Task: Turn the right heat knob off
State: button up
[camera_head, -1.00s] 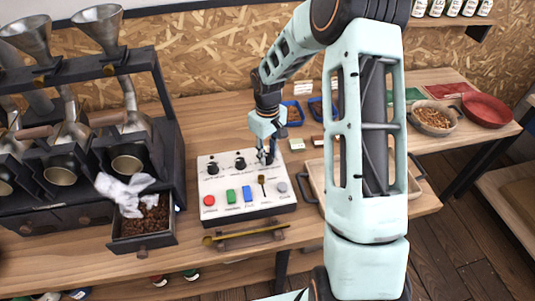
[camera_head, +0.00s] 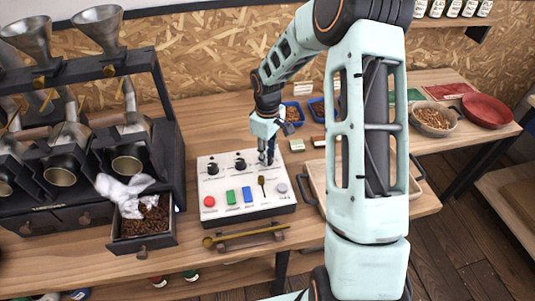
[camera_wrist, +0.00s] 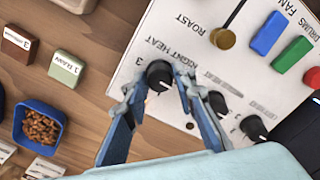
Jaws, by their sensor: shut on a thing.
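The white control panel (camera_head: 243,203) stands on the wooden table. In the wrist view the black right heat knob (camera_wrist: 159,74), beside the printed words RIGHT HEAT, sits between the two fingertips of my gripper (camera_wrist: 159,84). My gripper is shut on this knob. A white mark shows on the knob's edge. In the head view my gripper (camera_head: 267,156) points down at the panel's back right corner and mostly hides the knob. Two other black knobs (camera_wrist: 217,103) (camera_wrist: 254,128) stand in the same row, clear of the fingers.
Red, green and blue buttons (camera_head: 231,196) and a brass-tipped lever (camera_head: 262,181) are on the panel's front. A dark roaster (camera_head: 90,190) with an open bean drawer (camera_head: 142,241) stands left. Blue bean trays (camera_head: 292,113) lie behind, and a wooden tray (camera_head: 313,180) is close on the right.

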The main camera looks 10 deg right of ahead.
jog(key=o, duration=1.2)
jog(key=shift+c, duration=0.2)
jog(key=shift+r, duration=0.15)
notch_tip(320, 180, up, 12)
